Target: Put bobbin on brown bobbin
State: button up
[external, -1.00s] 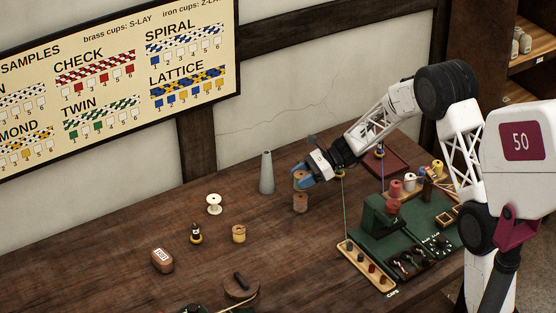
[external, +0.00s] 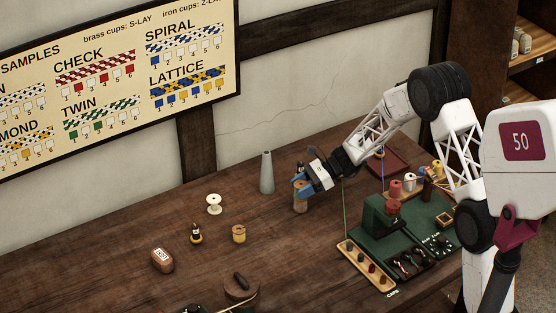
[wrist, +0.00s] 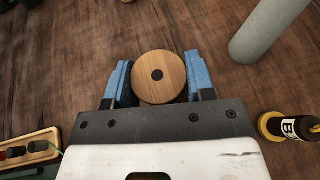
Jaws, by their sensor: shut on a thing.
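My gripper (external: 301,188) has blue fingers and is shut on a bobbin with a light wooden top. In the wrist view the bobbin's round wooden end (wrist: 172,66), with a dark centre hole, sits between the two fingers. In the external view the brown bobbin (external: 300,206) stands upright on the table directly below my gripper. The held bobbin is right over it with no clear gap between them; whether they touch I cannot tell for sure. The fingers hide most of the held bobbin. In the wrist view the brown bobbin is hidden beneath it.
A grey cone (external: 266,173) stands close by on the left.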

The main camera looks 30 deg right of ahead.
jog(key=o, duration=0.9)
jog(key=shift+r, duration=0.1)
jog(key=shift+d+r, duration=0.1)
jog(key=shift+d, duration=0.05)
jog(key=v, duration=1.1)
jog(key=shift+s+d, duration=0.1)
jog(key=shift+d, duration=0.2)
jog(key=shift+r, duration=0.1)
